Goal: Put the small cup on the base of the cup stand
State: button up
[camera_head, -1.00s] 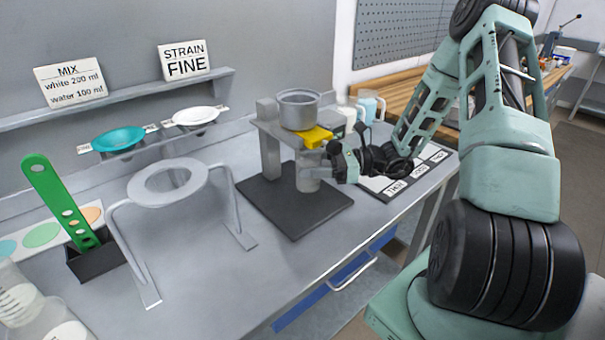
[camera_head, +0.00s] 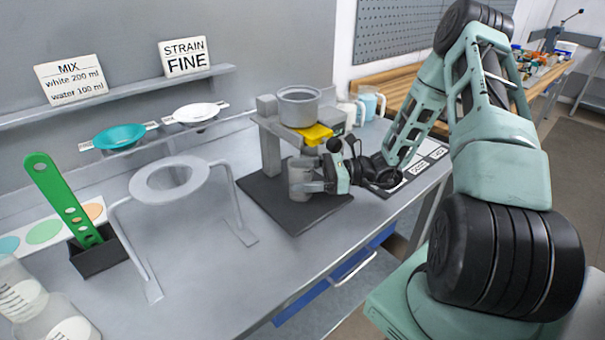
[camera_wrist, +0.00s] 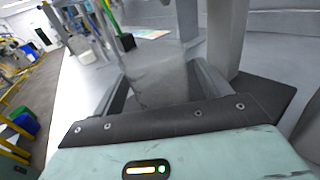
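The cup stand has a dark flat base (camera_head: 262,199), a grey post (camera_head: 270,153) and a large grey cup (camera_head: 299,107) on its raised platform, with a yellow piece (camera_head: 314,134) at the front. The small cup (camera_head: 299,176) is plain grey and upright, over the base and below the platform. My gripper (camera_head: 308,186) reaches in from the right, with its fingers around the small cup. In the wrist view the cup (camera_wrist: 160,80) sits between both fingers, seemingly gripped. I cannot tell whether its bottom touches the base.
A ring stand (camera_head: 128,198) stands to the left, beside a green perforated paddle (camera_head: 62,197) in a black holder (camera_head: 95,258). Teal (camera_head: 119,138) and white (camera_head: 196,113) strainers hang at the back shelf. Pitchers (camera_head: 372,104) stand behind the stand.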

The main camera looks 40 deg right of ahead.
jog(key=shift+r, duration=0.1)
jog(key=shift+s+d, duration=0.1)
jog(key=shift+d, duration=0.05)
jog(key=b+v, duration=0.2)
jog(key=v, duration=0.8)
jog(key=shift+s+d, duration=0.15)
jog(key=shift+s+d+b, duration=0.3)
jog(key=shift+s+d, duration=0.1)
jog(key=shift+d, duration=0.15)
